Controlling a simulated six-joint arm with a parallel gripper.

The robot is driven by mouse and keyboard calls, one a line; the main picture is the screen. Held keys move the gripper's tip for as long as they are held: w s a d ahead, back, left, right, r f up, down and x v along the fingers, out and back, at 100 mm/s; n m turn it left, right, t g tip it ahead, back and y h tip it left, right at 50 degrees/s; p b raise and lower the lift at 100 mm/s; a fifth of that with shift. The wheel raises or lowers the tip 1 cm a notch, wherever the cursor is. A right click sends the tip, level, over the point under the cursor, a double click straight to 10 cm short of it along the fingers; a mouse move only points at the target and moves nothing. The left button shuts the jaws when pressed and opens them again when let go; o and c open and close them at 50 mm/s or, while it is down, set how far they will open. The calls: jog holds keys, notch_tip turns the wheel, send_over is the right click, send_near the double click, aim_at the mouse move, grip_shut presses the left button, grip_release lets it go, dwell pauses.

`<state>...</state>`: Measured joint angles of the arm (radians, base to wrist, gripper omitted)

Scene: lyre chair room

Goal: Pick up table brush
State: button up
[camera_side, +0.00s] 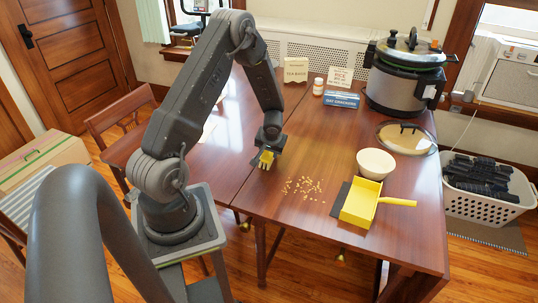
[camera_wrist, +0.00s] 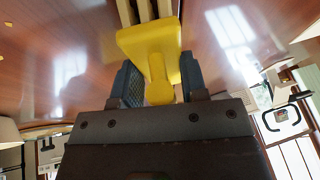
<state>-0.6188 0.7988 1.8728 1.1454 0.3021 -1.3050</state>
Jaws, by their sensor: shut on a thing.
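A yellow table brush (camera_side: 266,160) is between the jaws of my gripper (camera_side: 268,148) in the side view, low over or on the wooden table. In the wrist view the yellow brush (camera_wrist: 152,45) shows with its rounded handle end toward me and pale bristles at the top. The two finger pads of my gripper (camera_wrist: 160,88) stand on either side of the handle, shut on it. I cannot tell whether the bristles touch the table.
Crumbs (camera_side: 304,188) lie scattered on the table (camera_side: 290,218) right of the brush. A yellow dustpan (camera_side: 360,203) and a cream bowl (camera_side: 376,163) stand farther right.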

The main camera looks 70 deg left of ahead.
jog(key=shift+o, duration=0.3)
jog(key=shift+r, duration=0.45)
jog(key=r, duration=0.3)
jog(key=shift+s+a+r, duration=0.2)
jog(key=shift+s+r, duration=0.15)
jog(key=shift+r, duration=0.05)
jog(key=s+a+r, duration=0.3)
jog(key=s+r, duration=0.3)
jog(key=s, duration=0.4)
jog(key=w+d+f+m+t, duration=0.1)
jog(key=w+d+f, duration=0.15)
jog(key=d, duration=0.25)
jog(key=w+d+f+h, duration=0.1)
jog(key=w+d, duration=0.2)
jog(key=d, duration=0.1)
jog(key=w+d+f+m+t, duration=0.1)
jog(key=w+d+f, duration=0.15)
jog(key=d, duration=0.25)
jog(key=shift+n, duration=0.3)
jog(key=shift+w+a+f, duration=0.1)
jog(key=shift+w+f, duration=0.1)
jog(key=shift+f, duration=0.9)
jog(key=shift+w+f, duration=0.2)
jog(key=shift+f, duration=0.9)
jog(key=shift+f, duration=0.2)
